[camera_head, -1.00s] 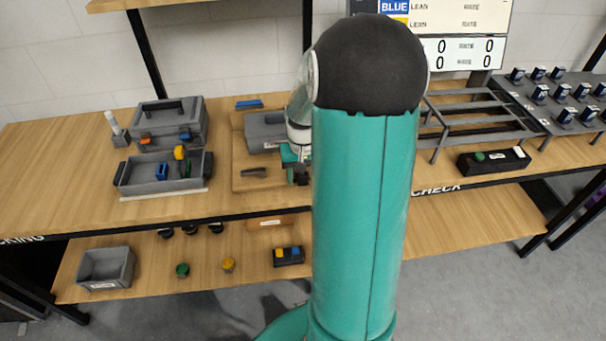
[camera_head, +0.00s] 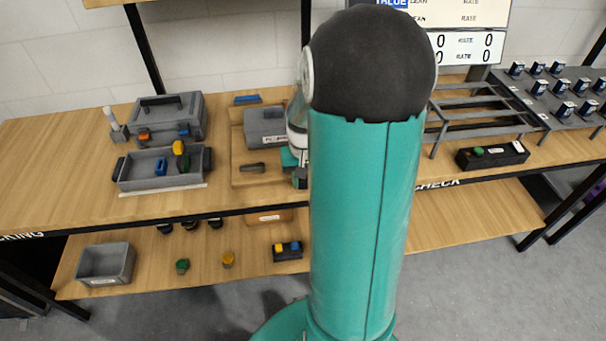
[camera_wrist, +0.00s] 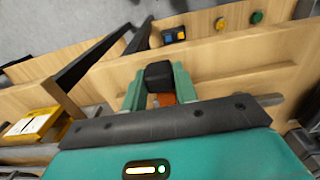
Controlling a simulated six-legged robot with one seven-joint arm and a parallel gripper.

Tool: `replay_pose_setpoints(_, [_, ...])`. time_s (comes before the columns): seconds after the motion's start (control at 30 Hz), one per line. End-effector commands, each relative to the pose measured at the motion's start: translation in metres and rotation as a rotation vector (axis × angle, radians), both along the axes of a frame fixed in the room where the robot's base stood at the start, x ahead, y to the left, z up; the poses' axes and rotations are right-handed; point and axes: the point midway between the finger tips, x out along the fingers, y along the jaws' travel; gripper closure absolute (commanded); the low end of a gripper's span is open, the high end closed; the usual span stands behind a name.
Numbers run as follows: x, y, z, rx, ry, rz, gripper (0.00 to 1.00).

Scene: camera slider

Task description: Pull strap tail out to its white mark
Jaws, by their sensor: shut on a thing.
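My gripper (camera_wrist: 159,84) has its two teal fingers shut on a black block (camera_wrist: 159,75), which I take to be the end of the strap tail. An orange piece (camera_wrist: 163,99) shows just behind the block, between the fingers. In the head view my gripper (camera_head: 297,170) is at the right side of a wooden board (camera_head: 240,182), near the table's front edge, mostly hidden by my arm.
A grey tray (camera_head: 135,184) with coloured pieces and a grey toolbox (camera_head: 190,105) stand at the left. A black box (camera_head: 470,160) and a metal rack (camera_head: 475,118) are at the right. A lower shelf (camera_head: 440,235) lies beneath the table. Wood left of the tray is clear.

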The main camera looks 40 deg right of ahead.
Motion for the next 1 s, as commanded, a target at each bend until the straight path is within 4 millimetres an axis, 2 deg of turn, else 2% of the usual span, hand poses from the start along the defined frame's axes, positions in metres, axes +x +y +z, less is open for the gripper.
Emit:
replay_pose_setpoints(0.07, [0.001, -0.001, 0.001, -0.002, -0.002, 0.000, 1.00])
replay_pose_setpoints(0.1, [0.001, -0.001, 0.001, -0.002, -0.002, 0.000, 0.63])
replay_pose_setpoints(0.17, [0.001, -0.001, 0.001, -0.002, -0.002, 0.000, 0.51])
replay_pose_setpoints(0.2, [0.001, -0.001, 0.001, -0.002, -0.002, 0.000, 0.49])
replay_pose_setpoints(0.57, [0.001, -0.001, 0.007, -0.003, -0.003, 0.000, 0.49])
replay_pose_setpoints(0.77, [0.002, -0.001, 0.039, -0.005, -0.005, 0.000, 0.49])
replay_pose_setpoints(1.0, [0.002, -0.001, 0.093, -0.005, -0.007, 0.001, 0.49])
